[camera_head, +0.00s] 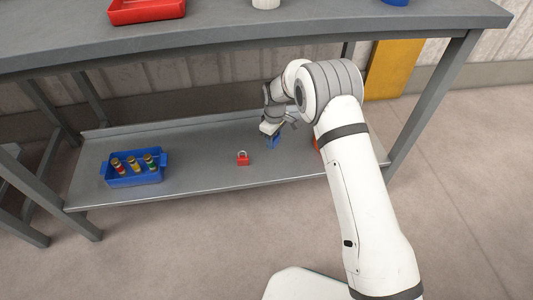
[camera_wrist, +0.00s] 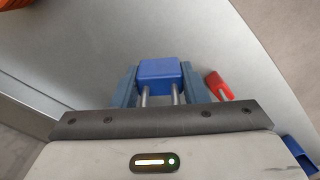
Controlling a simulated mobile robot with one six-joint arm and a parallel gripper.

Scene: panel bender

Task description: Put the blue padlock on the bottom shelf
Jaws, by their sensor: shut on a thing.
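The blue padlock (camera_wrist: 159,74) is between the fingers of my gripper (camera_wrist: 160,88) in the wrist view, its blue body outward and its metal shackle toward my palm. My gripper is shut on it. In the head view the padlock (camera_head: 272,141) shows below my gripper (camera_head: 272,133), over the right half of the grey bottom shelf (camera_head: 205,168). It is at or just above the shelf surface; I cannot tell whether it touches.
A red padlock (camera_head: 243,159) stands on the shelf left of my gripper. A blue bin (camera_head: 135,181) with several coloured items is farther left. A red-orange object (camera_head: 316,143) is partly hidden behind my arm. The tabletop (camera_head: 225,27) is above the shelf.

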